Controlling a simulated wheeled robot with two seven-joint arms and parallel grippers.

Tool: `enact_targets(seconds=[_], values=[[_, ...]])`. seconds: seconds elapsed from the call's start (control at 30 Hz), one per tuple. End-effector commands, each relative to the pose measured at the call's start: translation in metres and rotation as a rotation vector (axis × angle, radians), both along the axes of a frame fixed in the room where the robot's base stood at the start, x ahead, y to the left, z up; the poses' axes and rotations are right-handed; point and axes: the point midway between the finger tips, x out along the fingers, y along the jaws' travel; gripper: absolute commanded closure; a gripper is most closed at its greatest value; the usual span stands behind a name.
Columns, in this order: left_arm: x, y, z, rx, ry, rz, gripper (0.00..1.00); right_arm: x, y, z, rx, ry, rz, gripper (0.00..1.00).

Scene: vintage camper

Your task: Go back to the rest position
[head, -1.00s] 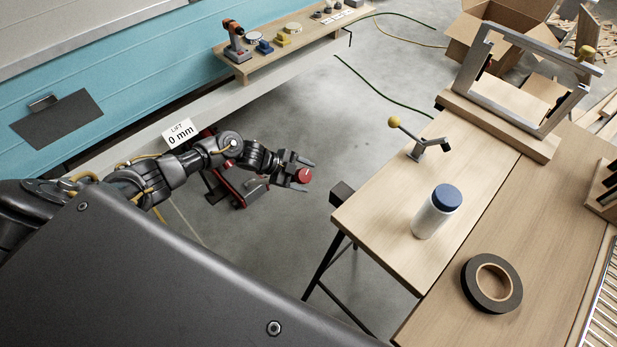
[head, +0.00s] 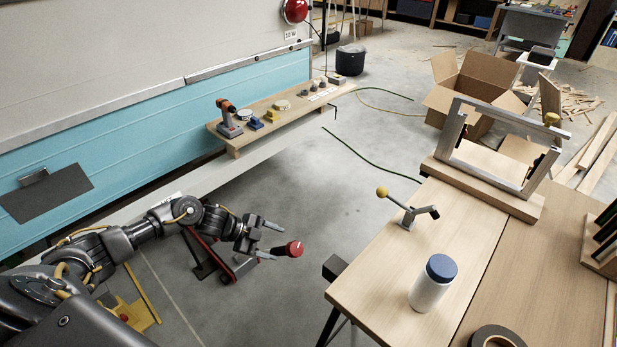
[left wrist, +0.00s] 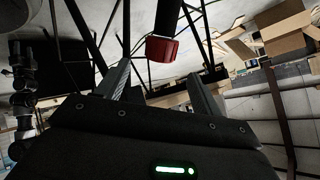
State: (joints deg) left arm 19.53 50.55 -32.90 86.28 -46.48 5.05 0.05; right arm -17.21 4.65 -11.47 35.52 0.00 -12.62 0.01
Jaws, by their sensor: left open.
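My left gripper (head: 278,242) is open in the head view, over the floor between the teal camper side and the workbench. A red knob (head: 294,248) shows just beyond its fingertips, with a gap to them. In the left wrist view the two fingers of my left gripper (left wrist: 160,72) stand apart with nothing between them, and the red knob (left wrist: 161,50) appears ahead of them. A red and black stand (head: 236,266) is partly hidden behind my left arm.
The workbench (head: 382,275) at right holds a white bottle with a blue cap (head: 432,285), a yellow-knobbed lever (head: 407,206), a metal frame (head: 470,160) and black tape (head: 497,338). A shelf along the camper (head: 265,130) carries tools. Open floor lies between.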

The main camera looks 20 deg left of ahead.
Motion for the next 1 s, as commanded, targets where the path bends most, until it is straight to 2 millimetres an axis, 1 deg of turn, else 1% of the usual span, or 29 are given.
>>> enact_targets(seconds=[0.1,0.17,0.27,0.33,0.37,0.4,0.47,0.5,0.57,0.6,0.67,0.7,0.77,0.8,0.87,0.9,0.97,1.0], values=[[0.000,0.000,0.000,0.002,0.000,0.001,0.33,0.000,0.000,0.000,0.000,0.000,0.000,0.50],[0.004,0.003,-0.001,0.011,-0.007,0.015,0.33,0.000,0.000,0.000,0.000,0.000,0.000,0.50],[0.019,0.022,-0.005,0.038,-0.029,0.088,0.33,0.000,0.000,0.000,0.000,0.000,0.000,0.50],[0.039,0.044,-0.010,0.055,-0.052,0.184,0.33,0.000,0.000,0.000,0.000,0.000,0.000,0.50],[0.049,0.054,-0.018,0.057,-0.058,0.245,0.33,0.000,0.000,0.000,0.000,0.000,0.000,0.50],[0.057,0.068,-0.037,0.056,-0.053,0.346,0.33,0.000,0.000,-0.001,0.000,0.000,-0.001,0.50],[0.057,0.085,-0.077,0.054,-0.021,0.499,0.33,0.000,0.000,-0.001,0.000,0.000,-0.001,0.50],[0.049,0.094,-0.105,0.056,0.007,0.591,0.33,0.000,0.000,0.000,0.001,0.000,-0.001,0.50],[0.030,0.103,-0.146,0.062,0.059,0.709,0.33,0.000,0.001,0.000,0.001,0.000,-0.001,0.50],[0.013,0.106,-0.172,0.068,0.097,0.778,0.33,0.000,0.001,0.000,0.001,0.000,-0.001,0.50],[-0.016,0.107,-0.210,0.082,0.156,0.869,0.33,0.000,0.002,0.000,0.002,-0.001,-0.001,0.50],[-0.040,0.107,-0.234,0.093,0.199,0.926,0.33,0.000,0.002,0.000,0.002,-0.001,-0.001,0.50],[-0.075,0.103,-0.267,0.110,0.261,0.999,0.33,0.000,0.002,0.000,0.002,-0.001,-0.002,0.50],[-0.101,0.098,-0.287,0.124,0.304,1.042,0.33,0.000,0.002,0.000,0.002,-0.001,-0.002,0.50],[-0.142,0.089,-0.314,0.145,0.370,1.100,0.33,0.000,0.002,0.000,0.002,-0.001,-0.002,0.50],[-0.169,0.081,-0.330,0.158,0.412,1.133,0.33,0.000,0.002,0.000,0.002,-0.001,-0.001,0.50],[-0.211,0.068,-0.351,0.179,0.476,1.179,0.33,0.000,0.002,0.000,0.002,-0.001,-0.001,0.50],[-0.240,0.058,-0.364,0.192,0.521,1.204,0.33,0.000,0.002,0.000,0.002,-0.001,-0.002,0.50]])
